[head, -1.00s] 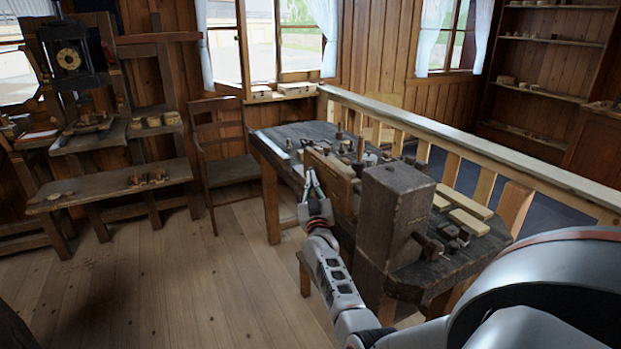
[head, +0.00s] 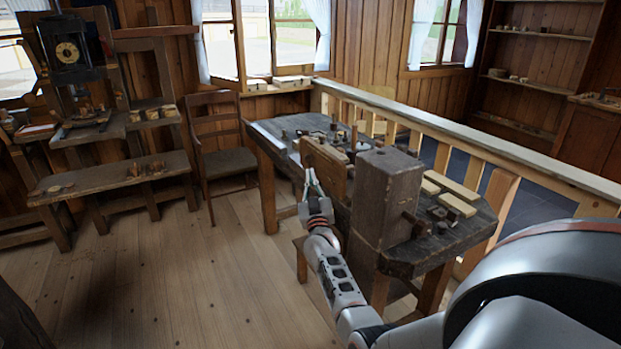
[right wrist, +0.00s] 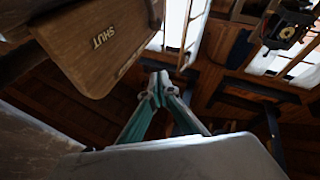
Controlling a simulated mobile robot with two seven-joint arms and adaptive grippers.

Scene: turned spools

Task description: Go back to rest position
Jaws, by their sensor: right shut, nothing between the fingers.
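My right gripper (head: 310,180) is in front of the near left side of the workbench, close beside an upright wooden board (head: 327,168). In the right wrist view the green fingers of the gripper (right wrist: 158,82) meet at their tips, with nothing between them. My left gripper is not in view.
The dark workbench (head: 452,240) carries a thick wooden block (head: 385,195), pale wood strips (head: 457,205) and several small turned pieces. A railing (head: 480,142) runs behind it. A chair (head: 222,160) stands left of the bench. The plank floor (head: 190,270) at left is clear.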

